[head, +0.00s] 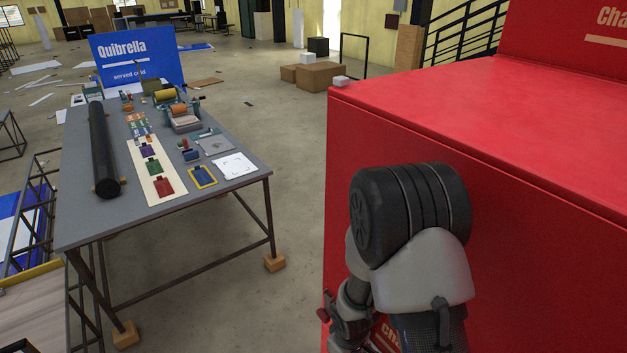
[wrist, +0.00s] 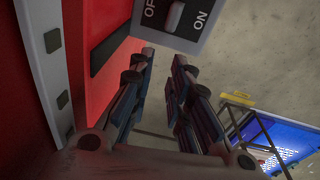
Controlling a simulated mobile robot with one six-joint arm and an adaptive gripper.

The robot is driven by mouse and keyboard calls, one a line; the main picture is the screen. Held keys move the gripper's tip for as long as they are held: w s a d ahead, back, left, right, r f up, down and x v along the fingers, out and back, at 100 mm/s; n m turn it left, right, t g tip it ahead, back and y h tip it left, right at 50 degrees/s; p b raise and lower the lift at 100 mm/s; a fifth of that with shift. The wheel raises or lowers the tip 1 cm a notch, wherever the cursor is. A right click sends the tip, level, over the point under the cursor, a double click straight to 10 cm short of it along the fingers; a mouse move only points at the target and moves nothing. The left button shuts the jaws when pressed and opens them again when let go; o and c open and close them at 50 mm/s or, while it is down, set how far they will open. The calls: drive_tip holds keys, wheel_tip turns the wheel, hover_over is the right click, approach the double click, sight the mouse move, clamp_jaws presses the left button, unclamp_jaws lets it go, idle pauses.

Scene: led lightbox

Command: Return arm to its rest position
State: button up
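My arm (head: 415,230) is in front of the side of a large red box (head: 540,240) in the head view. My gripper's fingers are not clearly seen there. In the wrist view my gripper (wrist: 163,64) is open, its two dark fingers apart with nothing held between them. Just past the fingertips, at the top, is a dark switch plate (wrist: 190,37) marked ON, with a partly cut-off OFF. Its pale rocker (wrist: 175,16) is cut by the frame's edge, and I cannot tell its position or whether a fingertip touches the plate.
The red box wall and a pale strip with dark squares (wrist: 52,42) lie close on the left in the wrist view. A grey worktable (head: 85,225) with printing tools stands left in the head view. Open concrete floor (head: 290,150) lies between table and box.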

drive_tip(key=w+a+r+t+b, duration=0.2)
drive_tip(key=w+a+r+b, duration=0.15)
drive_tip(key=a+r, duration=0.2)
drive_tip(key=s+d+r+m+b, duration=0.2)
drive_tip(key=s+d+r+b, duration=0.1)
drive_tip(key=d+r+b, duration=0.35)
drive_tip(key=s+d+r+m+b, duration=0.1)
drive_tip(key=s+d+m+b, duration=0.2)
drive_tip(key=s+b, duration=0.2)
drive_tip(key=s+d+r+m+t+b, duration=0.1)
drive_tip(key=s+b, duration=0.3)
drive_tip(key=s, duration=0.8)
drive_tip(key=shift+s+d+r+m+b, duration=0.2)
drive_tip(key=shift+d+m+b, duration=0.2)
drive_tip(key=shift+d+m, duration=0.5)
wheel_tip(320, 180, down, 5)
drive_tip(key=b, duration=0.5)
